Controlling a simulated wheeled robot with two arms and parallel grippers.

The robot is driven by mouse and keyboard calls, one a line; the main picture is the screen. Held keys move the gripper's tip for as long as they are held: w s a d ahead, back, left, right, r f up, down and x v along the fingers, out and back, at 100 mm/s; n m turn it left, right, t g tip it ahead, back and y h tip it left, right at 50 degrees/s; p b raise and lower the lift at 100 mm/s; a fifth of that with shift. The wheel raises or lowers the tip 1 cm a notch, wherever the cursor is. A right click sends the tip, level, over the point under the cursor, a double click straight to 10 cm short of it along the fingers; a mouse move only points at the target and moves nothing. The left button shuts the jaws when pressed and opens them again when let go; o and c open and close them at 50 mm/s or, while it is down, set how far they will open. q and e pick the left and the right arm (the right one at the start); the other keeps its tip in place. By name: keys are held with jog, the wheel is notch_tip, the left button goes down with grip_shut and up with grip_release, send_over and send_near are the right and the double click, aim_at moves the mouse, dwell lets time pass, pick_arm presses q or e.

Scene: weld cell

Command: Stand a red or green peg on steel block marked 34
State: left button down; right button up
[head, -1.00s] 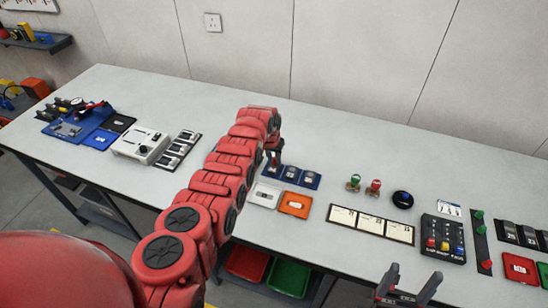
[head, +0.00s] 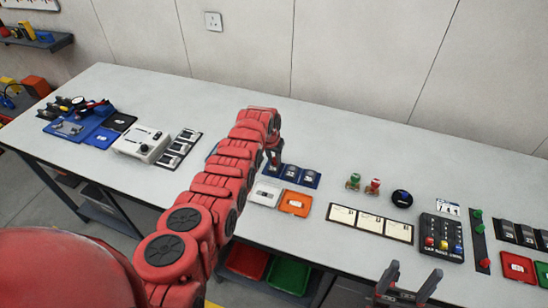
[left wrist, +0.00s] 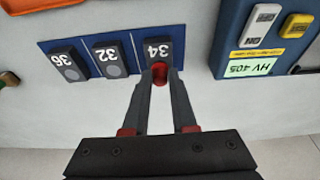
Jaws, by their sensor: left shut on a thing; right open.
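My left gripper (left wrist: 161,80) is shut on a red peg (left wrist: 160,72), seen between its fingertips in the left wrist view. The peg is at the dark steel block marked 34 (left wrist: 158,48), over its near edge in that view. I cannot tell whether the peg touches the block. In the head view my left gripper (head: 273,163) is at the left end of the row of blocks and partly hides it. My right gripper (head: 408,287) is open and empty at the bottom of the head view. A green peg (head: 353,181) and a red peg (head: 373,187) stand further right.
Blocks marked 32 (left wrist: 111,60) and 36 (left wrist: 68,64) share the blue base (left wrist: 92,48). A blue device marked HV 405 (left wrist: 235,45) stands close by. White (head: 265,194) and orange (head: 296,203) trays lie in front. The table behind the blocks is clear.

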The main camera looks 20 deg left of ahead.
pick_arm(q)
jog(key=shift+f, duration=0.1)
dwell(0.3)
jog(key=c, duration=0.6)
grip_release()
jog(key=shift+c, duration=0.2)
jog(key=shift+r+p, duration=0.9)
jog(key=shift+r, duration=0.5)
jog(key=shift+r+p, duration=0.55)
jog(key=shift+r, duration=1.65)
jog(key=shift+f, duration=0.1)
